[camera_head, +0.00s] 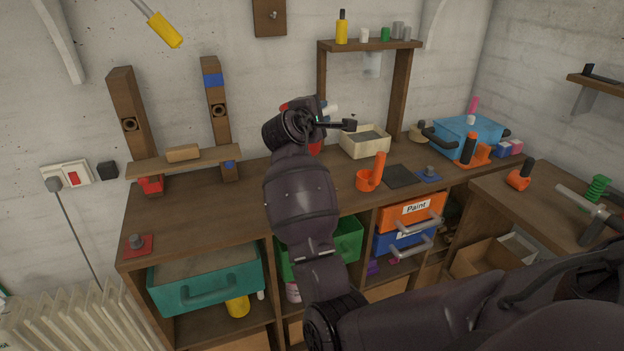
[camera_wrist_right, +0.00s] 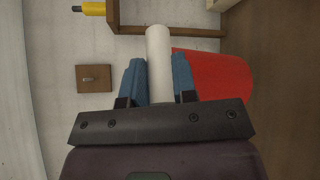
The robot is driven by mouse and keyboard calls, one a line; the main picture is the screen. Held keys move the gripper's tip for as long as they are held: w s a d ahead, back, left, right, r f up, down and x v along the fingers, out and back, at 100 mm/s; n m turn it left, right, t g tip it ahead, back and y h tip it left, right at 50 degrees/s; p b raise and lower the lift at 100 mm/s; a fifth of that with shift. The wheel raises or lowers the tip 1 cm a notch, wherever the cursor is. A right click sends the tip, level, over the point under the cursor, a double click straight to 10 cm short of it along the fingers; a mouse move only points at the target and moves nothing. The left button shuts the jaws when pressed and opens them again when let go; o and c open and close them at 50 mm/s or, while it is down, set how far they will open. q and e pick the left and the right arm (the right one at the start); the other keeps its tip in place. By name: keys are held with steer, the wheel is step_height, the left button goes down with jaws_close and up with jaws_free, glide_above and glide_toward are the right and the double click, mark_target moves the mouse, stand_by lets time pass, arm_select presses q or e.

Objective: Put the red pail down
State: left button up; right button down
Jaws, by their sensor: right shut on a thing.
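The red pail (camera_wrist_right: 215,85) shows in the right wrist view, to the right of my right gripper (camera_wrist_right: 159,80). The blue fingers are shut on its white handle (camera_wrist_right: 159,50), one on each side. In the head view the right gripper (camera_head: 316,115) is over the back of the workbench. It hides most of the pail there; a red part (camera_head: 315,148) shows below it and the white handle (camera_head: 330,108) beside it. I cannot tell whether the pail's base touches the bench top. My left gripper is not in view.
The workbench (camera_head: 215,205) has bare top left of my arm. A cream box (camera_head: 365,143) stands just right of the gripper. An orange holder (camera_head: 369,181) and dark pad (camera_head: 400,175) are nearer the front. A wooden frame with a shelf (camera_head: 325,70) stands behind.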

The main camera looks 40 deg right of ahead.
steer(key=b, duration=0.1)
glide_toward(319, 150)
steer(key=d, duration=0.2)
steer(key=d+r, duration=0.1)
steer(key=w+d, duration=0.1)
steer(key=d, duration=0.1)
steer(key=shift+d+r, duration=0.25)
steer(key=shift+d, duration=0.05)
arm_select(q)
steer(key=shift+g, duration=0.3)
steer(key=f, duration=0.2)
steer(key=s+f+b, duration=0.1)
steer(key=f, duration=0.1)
arm_select(e)
step_height(319, 150, down, 6)
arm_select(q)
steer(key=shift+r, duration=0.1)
arm_select(e)
steer(key=shift+f, duration=0.1)
steer(key=c, duration=0.9)
jaws_free()
steer(key=shift+f+b, duration=0.1)
steer(key=shift+b, duration=0.2)
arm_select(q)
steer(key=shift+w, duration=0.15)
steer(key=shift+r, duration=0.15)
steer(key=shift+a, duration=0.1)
arm_select(e)
steer(key=shift+s, duration=0.1)
